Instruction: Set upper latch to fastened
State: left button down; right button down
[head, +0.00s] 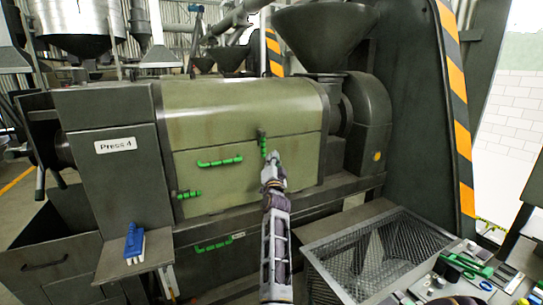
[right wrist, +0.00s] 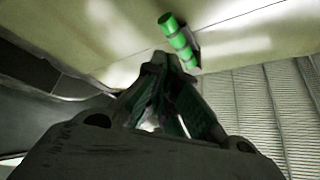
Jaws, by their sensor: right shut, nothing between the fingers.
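The press has an olive-green housing (head: 240,105) with a front cover. A green latch lever (head: 262,146), the highest of the green handles, stands upright near the cover's right side; I take it as the upper latch. My right gripper (head: 274,158) is shut and empty, just below and to the right of this lever. In the right wrist view the closed fingertips (right wrist: 172,63) are close to the green lever (right wrist: 178,38); whether they touch cannot be told. My left gripper is not in view.
A horizontal green handle (head: 220,161) sits on the cover, with a short green lever (head: 188,194) lower left and another green handle (head: 213,245) below. A wire-mesh bin (head: 375,255) stands at lower right. A blue object (head: 134,240) is on the left shelf.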

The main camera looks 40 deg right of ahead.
jog(key=shift+v, duration=1.25)
